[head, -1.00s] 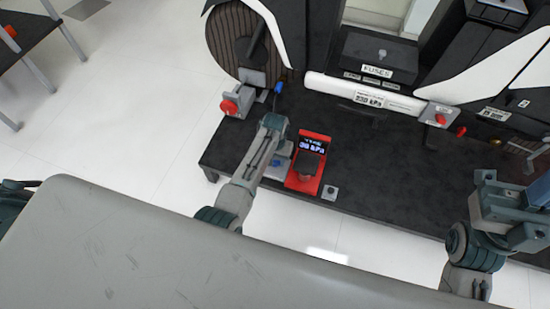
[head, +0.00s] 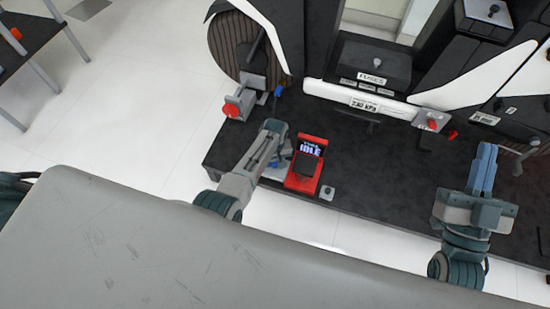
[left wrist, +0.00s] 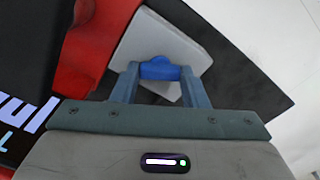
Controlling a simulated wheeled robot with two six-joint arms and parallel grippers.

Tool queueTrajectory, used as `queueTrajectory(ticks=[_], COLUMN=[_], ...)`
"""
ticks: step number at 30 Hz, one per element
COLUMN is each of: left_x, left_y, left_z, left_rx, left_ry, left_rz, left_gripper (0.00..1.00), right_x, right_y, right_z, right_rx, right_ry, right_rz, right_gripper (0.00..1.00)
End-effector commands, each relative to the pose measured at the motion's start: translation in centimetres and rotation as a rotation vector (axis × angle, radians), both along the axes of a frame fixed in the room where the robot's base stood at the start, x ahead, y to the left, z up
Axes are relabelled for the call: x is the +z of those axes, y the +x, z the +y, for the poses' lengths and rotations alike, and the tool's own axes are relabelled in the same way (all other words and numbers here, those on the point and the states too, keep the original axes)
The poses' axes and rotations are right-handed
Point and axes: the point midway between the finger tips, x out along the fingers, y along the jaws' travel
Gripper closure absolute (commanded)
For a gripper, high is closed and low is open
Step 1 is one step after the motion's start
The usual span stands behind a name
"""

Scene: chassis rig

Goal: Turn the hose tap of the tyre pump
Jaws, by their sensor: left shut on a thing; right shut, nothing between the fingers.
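The tyre pump (head: 305,165) is a red unit with a lit screen (head: 311,149) reading "IDLE", standing near the front edge of the black bench. Its red side also shows in the left wrist view (left wrist: 85,45). In that view a blue hose tap (left wrist: 160,69) sits on a pale grey block (left wrist: 150,40) beside the red body. My left gripper (left wrist: 160,78) is shut on the blue tap, one finger on each side. In the head view my left arm hides most of that grip. My right gripper (head: 486,150) is shut and empty above the bench at the right.
A white tube (head: 362,100) with a kPa label runs across the bench behind the pump. A fuse box (head: 372,65) stands behind it. Red knobs (head: 231,110) (head: 432,124) are at both sides.

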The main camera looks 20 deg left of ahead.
Motion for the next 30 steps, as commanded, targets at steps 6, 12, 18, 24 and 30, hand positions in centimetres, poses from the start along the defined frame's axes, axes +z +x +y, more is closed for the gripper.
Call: queueTrajectory(ticks=[6, 12, 18, 24, 30], left_x=[0.3, 0.3, 0.2, 0.1, 0.1], left_y=[0.1, 0.2, 0.2, 0.1, 0.1], left_z=[0.1, 0.1, 0.1, 0.1, 0.1], left_rx=[0.134, 0.249, 0.327, 0.36, 0.366], left_ry=[0.001, 0.002, 0.001, 0.002, 0.001], left_rz=[-0.002, -0.003, -0.003, -0.003, -0.003], left_gripper=[0.83, 0.83, 0.83, 0.83, 0.83], right_x=[-4.8, -8.7, -11.1, -12.1, -12.3], right_y=[1.0, 0.7, 0.2, -0.1, -0.2], right_z=[0.0, 0.2, 0.4, 0.5, 0.5], right_rx=[0.006, 0.014, 0.02, 0.024, 0.024], right_ry=[0.02, 0.033, 0.039, 0.042, 0.043], right_rz=[0.298, 0.506, 0.629, 0.682, 0.691], right_gripper=[1.0, 1.0, 1.0, 1.0, 1.0])
